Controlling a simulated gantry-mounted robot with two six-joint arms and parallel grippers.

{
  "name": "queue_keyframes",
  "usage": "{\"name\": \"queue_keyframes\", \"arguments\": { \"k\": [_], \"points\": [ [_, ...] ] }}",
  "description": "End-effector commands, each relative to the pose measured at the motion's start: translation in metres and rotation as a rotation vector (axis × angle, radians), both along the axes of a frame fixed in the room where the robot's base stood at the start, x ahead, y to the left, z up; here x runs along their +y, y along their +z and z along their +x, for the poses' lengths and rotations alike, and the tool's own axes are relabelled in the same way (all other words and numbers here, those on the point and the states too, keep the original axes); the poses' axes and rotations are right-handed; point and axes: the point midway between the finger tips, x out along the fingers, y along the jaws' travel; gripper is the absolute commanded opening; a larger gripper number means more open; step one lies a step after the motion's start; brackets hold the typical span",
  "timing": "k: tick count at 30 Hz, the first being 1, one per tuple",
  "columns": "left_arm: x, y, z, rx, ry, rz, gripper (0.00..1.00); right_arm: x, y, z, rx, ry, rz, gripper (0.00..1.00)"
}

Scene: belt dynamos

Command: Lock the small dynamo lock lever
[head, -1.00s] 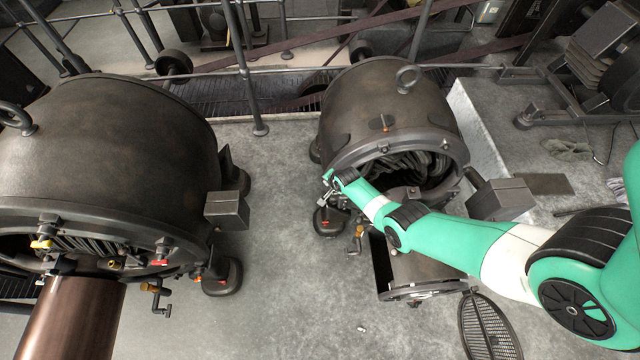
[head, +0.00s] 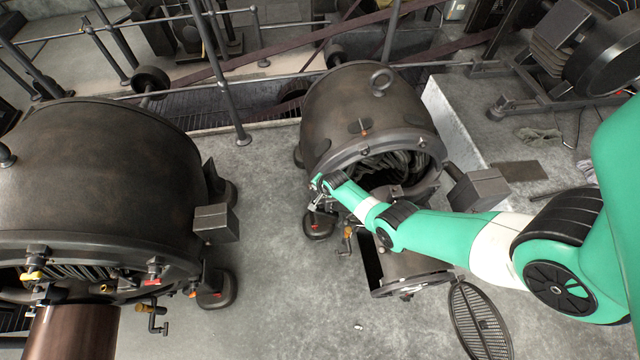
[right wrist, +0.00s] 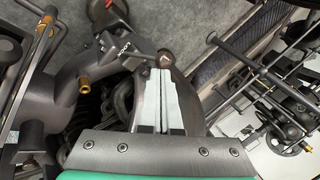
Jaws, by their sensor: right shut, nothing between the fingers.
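The small dynamo (head: 370,105) is the dark drum right of centre in the head view, with its front opening facing me. My right gripper (head: 317,200) is at the left edge of its front rim. In the right wrist view its two pale fingers (right wrist: 161,75) lie together, shut and empty. A dark lever (right wrist: 135,50) with small pale lettering and a rounded brownish end (right wrist: 165,59) lies just beyond the fingertips. I cannot tell whether the fingers touch it. The lever is too small to make out in the head view. My left gripper is not in view.
A larger dynamo (head: 95,185) stands at the left with a copper-brown cylinder (head: 72,332) in front. Bare floor (head: 270,280) separates the dynamos.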

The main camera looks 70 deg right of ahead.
Motion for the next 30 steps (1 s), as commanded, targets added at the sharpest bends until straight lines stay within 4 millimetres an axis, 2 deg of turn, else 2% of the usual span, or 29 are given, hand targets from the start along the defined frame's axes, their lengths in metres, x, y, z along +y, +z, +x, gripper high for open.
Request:
{"name": "queue_keyframes", "arguments": {
  "k": [1, 6, 12, 18, 30],
  "points": [
    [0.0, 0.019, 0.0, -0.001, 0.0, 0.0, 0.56, 0.002, 0.014, -0.006, 0.002, 0.002, 0.001, 0.0],
    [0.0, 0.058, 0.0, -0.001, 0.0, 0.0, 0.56, 0.019, 0.049, -0.016, 0.0, 0.008, -0.001, 0.0],
    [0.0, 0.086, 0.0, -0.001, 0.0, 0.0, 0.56, 0.04, 0.083, -0.023, 0.001, 0.008, -0.001, 0.0],
    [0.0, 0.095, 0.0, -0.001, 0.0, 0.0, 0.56, 0.05, 0.097, -0.027, 0.001, 0.007, 0.0, 0.0],
    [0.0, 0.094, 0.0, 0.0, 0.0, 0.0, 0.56, 0.051, 0.097, -0.027, 0.0, 0.006, 0.0, 0.0]
  ]
}}
